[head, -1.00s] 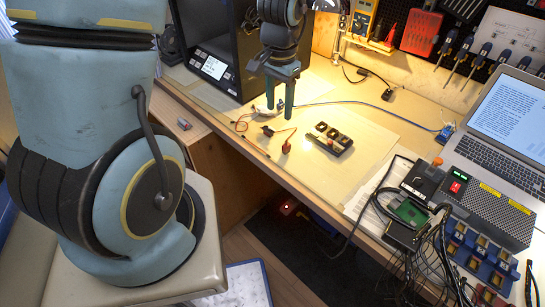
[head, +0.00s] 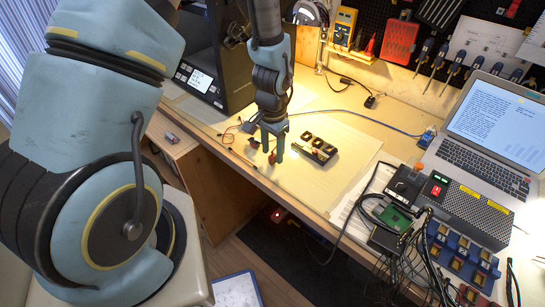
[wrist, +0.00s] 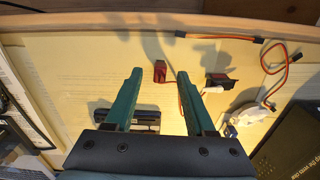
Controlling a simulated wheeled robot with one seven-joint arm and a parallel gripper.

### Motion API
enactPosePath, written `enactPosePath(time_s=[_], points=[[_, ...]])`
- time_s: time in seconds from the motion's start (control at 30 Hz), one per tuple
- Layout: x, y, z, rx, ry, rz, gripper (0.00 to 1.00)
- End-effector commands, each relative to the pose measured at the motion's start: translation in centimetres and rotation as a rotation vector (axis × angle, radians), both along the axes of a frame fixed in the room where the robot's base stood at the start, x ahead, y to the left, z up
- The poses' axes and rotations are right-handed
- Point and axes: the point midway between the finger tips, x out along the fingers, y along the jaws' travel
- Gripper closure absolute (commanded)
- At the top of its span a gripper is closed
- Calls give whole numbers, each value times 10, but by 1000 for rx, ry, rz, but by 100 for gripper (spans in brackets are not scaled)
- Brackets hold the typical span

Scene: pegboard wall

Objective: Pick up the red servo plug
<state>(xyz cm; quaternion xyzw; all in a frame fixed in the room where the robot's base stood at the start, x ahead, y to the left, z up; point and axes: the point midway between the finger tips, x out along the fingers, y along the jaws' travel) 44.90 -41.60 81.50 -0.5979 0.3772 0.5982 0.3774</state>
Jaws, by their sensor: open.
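The red servo plug (wrist: 160,71) is a small dark red block lying on the bench. In the wrist view it shows between the tips of my two fingers, with space on both sides. In the head view the plug (head: 272,158) is partly hidden by my fingers. My gripper (head: 271,154) is open and points down over it. I cannot tell how far the tips are above the bench. A small dark servo (wrist: 218,82) with red-orange wires lies to the right of my fingers in the wrist view.
A black holder (head: 318,149) with several slots lies just right of my gripper in the head view, and it is partly behind my fingers in the wrist view. A laptop (head: 490,130) and a grey power unit (head: 460,205) stand further right. The printer stands behind left.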

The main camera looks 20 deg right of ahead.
Motion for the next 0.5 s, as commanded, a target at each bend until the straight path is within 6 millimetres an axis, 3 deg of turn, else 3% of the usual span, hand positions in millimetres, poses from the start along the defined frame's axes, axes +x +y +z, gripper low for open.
enactPosePath(time_s=[0.2, 0.5], points=[[-1, 0, -19, 0, 1, -1, 45], [0, 0, -22, -1, 0, 0, 47]])
